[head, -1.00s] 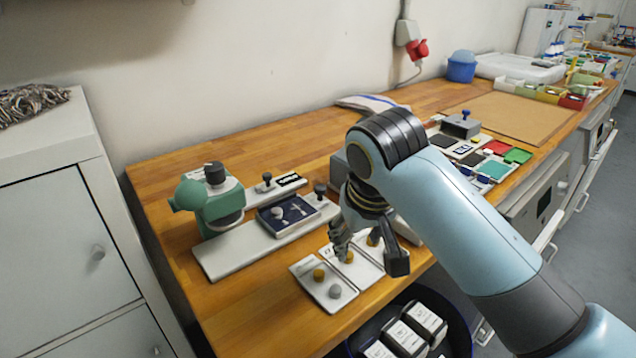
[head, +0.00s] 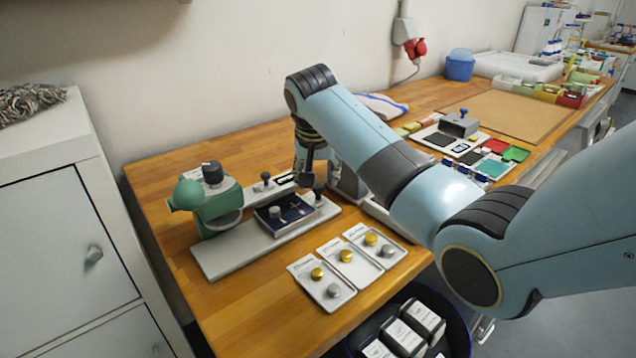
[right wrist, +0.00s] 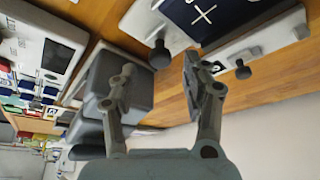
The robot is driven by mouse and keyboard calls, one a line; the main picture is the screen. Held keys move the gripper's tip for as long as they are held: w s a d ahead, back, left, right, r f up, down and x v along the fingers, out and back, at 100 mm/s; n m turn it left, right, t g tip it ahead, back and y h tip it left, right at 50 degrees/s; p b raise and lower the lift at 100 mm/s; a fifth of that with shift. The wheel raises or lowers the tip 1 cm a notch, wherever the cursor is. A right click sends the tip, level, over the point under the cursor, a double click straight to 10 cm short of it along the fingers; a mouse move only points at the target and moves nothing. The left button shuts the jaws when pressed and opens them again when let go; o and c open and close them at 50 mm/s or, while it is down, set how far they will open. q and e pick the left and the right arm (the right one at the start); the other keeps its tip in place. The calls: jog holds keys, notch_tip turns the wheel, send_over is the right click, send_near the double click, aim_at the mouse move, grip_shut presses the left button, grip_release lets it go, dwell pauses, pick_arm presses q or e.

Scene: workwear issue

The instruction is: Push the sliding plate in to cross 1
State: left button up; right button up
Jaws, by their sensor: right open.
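The sliding plate (head: 297,203) is dark blue with pale cross marks and a grey knob (head: 275,212). It sits on a long white base (head: 235,250), to the right of a green press (head: 222,203) with a black top knob. My right gripper (head: 311,182) is above the plate's far right side, partly hidden by my own arm. In the right wrist view its two fingers (right wrist: 158,80) are apart with nothing between them. The plate also shows there at the top edge (right wrist: 195,14), with one white cross. My left gripper is not in view.
A grey block (right wrist: 118,85) is beside my fingers. A tub with boxed items (head: 400,335) is below.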

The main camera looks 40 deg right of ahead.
jog(key=shift+x, duration=1.45)
grip_shut()
